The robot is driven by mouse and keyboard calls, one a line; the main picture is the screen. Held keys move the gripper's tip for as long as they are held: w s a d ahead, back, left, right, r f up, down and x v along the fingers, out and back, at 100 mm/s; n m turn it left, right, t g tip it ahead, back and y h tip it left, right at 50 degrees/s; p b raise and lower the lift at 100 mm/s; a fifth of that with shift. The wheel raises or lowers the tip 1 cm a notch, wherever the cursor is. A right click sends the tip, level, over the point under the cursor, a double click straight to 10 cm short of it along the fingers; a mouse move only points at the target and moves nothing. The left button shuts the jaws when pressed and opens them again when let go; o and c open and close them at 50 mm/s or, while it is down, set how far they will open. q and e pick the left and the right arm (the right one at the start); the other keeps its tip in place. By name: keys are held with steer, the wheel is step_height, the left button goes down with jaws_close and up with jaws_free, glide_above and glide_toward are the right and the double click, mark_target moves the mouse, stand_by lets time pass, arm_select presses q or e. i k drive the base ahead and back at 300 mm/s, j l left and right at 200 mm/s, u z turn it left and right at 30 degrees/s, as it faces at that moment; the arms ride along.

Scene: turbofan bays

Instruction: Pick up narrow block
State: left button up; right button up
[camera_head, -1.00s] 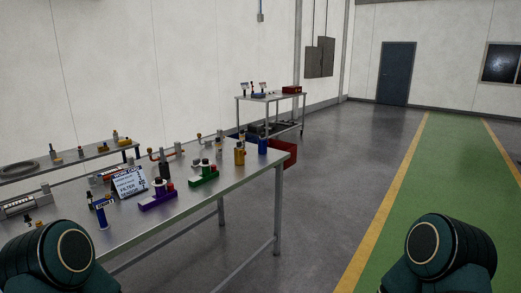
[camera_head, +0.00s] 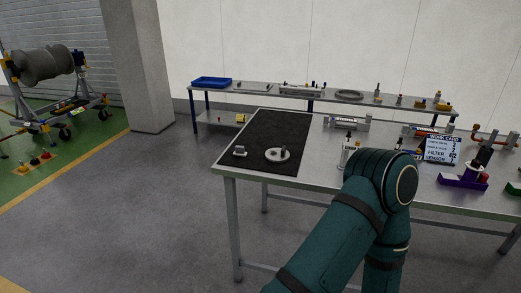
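I cannot tell for sure which thing is the narrow block. A small pale block-like part (camera_head: 240,151) lies at the front left of the black mat (camera_head: 270,128) on the near workbench. A round pale disc with a small upright piece (camera_head: 277,154) lies to its right on the mat. A purple holder (camera_head: 463,181) stands at the right of the bench. One of my teal arms rises in front of the bench and hides part of its front edge. Neither gripper is in view.
A work card (camera_head: 441,151) stands on the near workbench (camera_head: 325,165). A long back bench (camera_head: 262,92) carries a blue tray (camera_head: 211,82) and several small parts. A concrete pillar (camera_head: 146,65) and a wheeled engine stand (camera_head: 62,101) are at left. The floor between is clear.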

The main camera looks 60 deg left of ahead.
mark_target(239, 151)
steer(key=u, duration=2.35)
steer(key=i+j, duration=0.1)
steer(key=i, duration=0.2)
steer(key=j+u, duration=0.05)
